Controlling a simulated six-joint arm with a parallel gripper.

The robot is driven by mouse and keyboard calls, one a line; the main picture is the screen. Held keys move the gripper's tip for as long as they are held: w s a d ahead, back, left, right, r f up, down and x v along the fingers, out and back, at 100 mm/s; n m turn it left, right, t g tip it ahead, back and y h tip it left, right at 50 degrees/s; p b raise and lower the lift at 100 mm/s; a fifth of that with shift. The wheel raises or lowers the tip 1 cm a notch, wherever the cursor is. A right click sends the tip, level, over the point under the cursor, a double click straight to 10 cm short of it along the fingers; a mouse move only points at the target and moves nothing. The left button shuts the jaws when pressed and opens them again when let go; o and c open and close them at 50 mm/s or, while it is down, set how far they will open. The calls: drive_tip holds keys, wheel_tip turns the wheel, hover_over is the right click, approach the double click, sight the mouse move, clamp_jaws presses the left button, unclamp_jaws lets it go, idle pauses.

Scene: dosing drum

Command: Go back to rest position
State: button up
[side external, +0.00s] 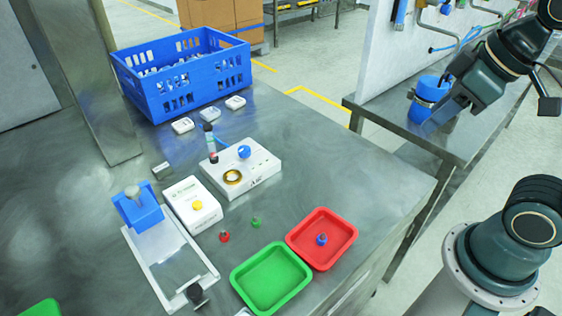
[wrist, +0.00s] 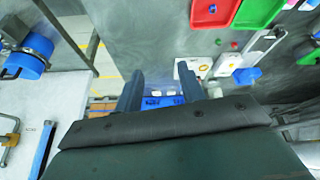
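My gripper (wrist: 160,82) shows in the wrist view with its two dark fingers spread apart and nothing between them. In the side view my gripper (side external: 437,108) is at the upper right, raised in front of the side bench, well away from the trays and devices. A red tray (side external: 340,256) on the steel table holds a small blue-topped piece (side external: 321,239). A green tray (side external: 252,296) beside it looks empty. A small red piece (side external: 224,237) and a small green piece (side external: 256,222) stand on the table near the trays.
A blue crate (side external: 205,97) with contents stands at the table's back, with small white dishes (side external: 183,125) before it. White devices (side external: 262,172) and a blue-topped fixture (side external: 150,216) stand mid-table. A blue container (side external: 434,88) on the side bench is close to my gripper in the picture.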

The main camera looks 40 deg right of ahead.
drive_tip(key=shift+s+d+m+t, duration=0.15)
drive_tip(key=shift+s+d+m, duration=0.15)
drive_tip(key=shift+m, duration=0.3)
drive_tip(key=shift+s+d+m+t, duration=0.15)
drive_tip(key=shift+s+m, duration=0.15)
drive_tip(key=shift+m, duration=0.3)
idle(0.5)
